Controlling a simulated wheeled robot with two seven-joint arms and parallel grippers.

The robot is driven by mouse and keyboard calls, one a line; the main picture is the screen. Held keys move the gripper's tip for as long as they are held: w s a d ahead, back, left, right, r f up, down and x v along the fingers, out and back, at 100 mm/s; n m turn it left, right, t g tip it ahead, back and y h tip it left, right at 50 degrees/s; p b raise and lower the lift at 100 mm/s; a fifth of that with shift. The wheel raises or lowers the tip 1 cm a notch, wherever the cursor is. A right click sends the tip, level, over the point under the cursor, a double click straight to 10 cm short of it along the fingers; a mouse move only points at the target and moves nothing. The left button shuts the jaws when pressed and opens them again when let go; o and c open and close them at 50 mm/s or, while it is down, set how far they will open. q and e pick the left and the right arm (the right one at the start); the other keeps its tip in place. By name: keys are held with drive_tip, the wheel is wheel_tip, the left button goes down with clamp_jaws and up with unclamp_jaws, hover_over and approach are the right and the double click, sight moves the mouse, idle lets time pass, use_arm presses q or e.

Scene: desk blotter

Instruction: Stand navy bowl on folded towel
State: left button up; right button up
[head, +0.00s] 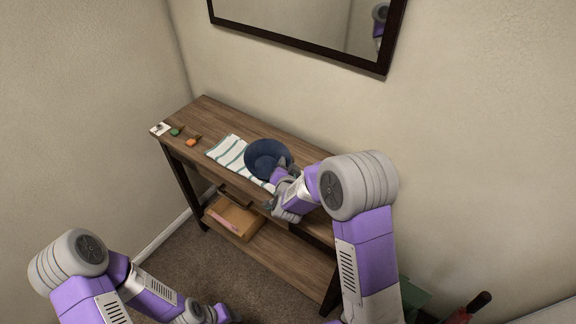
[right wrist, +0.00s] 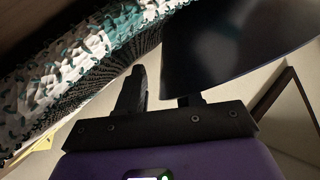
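The navy bowl (head: 262,155) is upright or nearly so over the right part of the white-and-green striped folded towel (head: 228,152) on the wooden console table. It looks set on the cloth, but its underside is hidden. My right gripper (head: 283,169) is at the bowl's near right rim. In the right wrist view my gripper's fingers (right wrist: 162,92) stand apart, with a gap beside the dark bowl (right wrist: 225,45); the bowl hides one finger's tip. The towel (right wrist: 75,65) shows close by there. My left gripper (head: 222,314) is low at the bottom edge, barely visible.
On the table's left end lie a white card (head: 159,129), a green item (head: 176,132) and an orange item (head: 193,142). A lower shelf holds a cardboard-coloured box (head: 233,218). A framed mirror (head: 300,30) hangs on the wall behind.

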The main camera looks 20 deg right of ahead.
drive_tip(key=shift+r, duration=0.2)
drive_tip(key=shift+r+p, duration=0.6)
drive_tip(key=shift+p, duration=0.15)
drive_tip(key=p+v, duration=0.2)
drive_tip(key=v, duration=1)
drive_tip(key=shift+d, duration=0.1)
